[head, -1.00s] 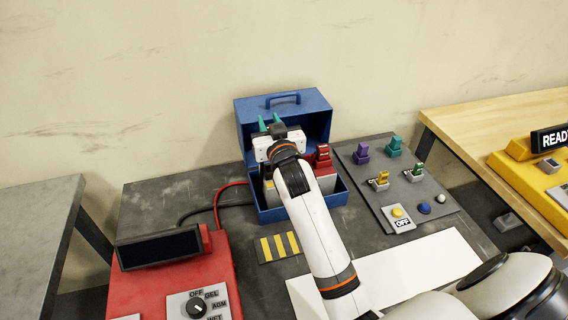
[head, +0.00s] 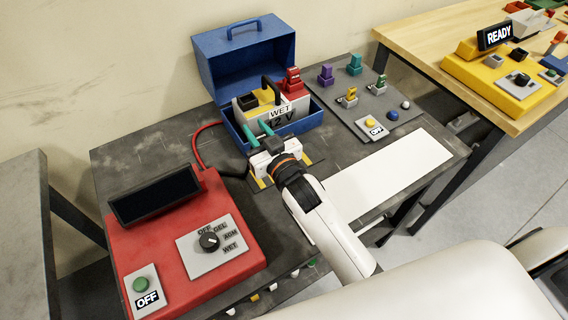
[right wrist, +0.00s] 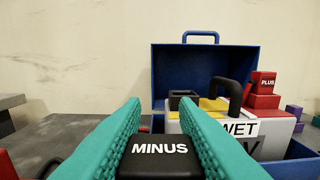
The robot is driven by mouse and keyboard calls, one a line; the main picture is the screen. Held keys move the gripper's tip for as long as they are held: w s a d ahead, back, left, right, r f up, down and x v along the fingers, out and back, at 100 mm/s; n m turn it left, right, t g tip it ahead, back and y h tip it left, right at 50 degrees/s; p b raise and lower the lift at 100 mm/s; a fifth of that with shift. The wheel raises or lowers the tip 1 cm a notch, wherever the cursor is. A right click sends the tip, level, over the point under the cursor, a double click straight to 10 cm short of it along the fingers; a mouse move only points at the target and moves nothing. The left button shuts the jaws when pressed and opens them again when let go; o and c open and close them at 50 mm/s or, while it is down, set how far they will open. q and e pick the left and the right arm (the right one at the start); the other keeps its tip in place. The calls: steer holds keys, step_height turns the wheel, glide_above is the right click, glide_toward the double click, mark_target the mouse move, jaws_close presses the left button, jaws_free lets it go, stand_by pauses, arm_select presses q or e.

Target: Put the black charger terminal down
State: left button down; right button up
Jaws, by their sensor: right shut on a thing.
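My right gripper (head: 258,131) is shut on the black charger terminal, which shows between its teal fingers in the right wrist view as a black block marked MINUS (right wrist: 160,157). The gripper is just in front of the blue battery box (head: 245,50), above the striped yellow-and-black pad (head: 258,184). In the head view the gripper largely hides the terminal, and I cannot tell whether it touches anything below. The white battery (head: 298,106), labelled WET 12 V, stands in the box. A red PLUS terminal (head: 291,83) sits on it. My left gripper is not in view.
The red charger (head: 180,235) stands at front left, its dial near WET and its sign reading OFF. A grey panel (head: 362,112) with coloured plugs lies right of the box. A white strip (head: 390,172) lies in front of it. Bare tabletop (head: 140,150) shows at left.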

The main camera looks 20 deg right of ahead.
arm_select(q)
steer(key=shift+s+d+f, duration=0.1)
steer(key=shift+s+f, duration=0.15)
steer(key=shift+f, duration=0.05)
arm_select(e)
steer(key=shift+f, duration=4.55)
arm_select(q)
steer(key=shift+b, duration=0.3)
arm_select(e)
steer(key=shift+f, duration=0.2)
steer(key=o, duration=1)
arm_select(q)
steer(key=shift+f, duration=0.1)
arm_select(e)
steer(key=shift+r, duration=0.1)
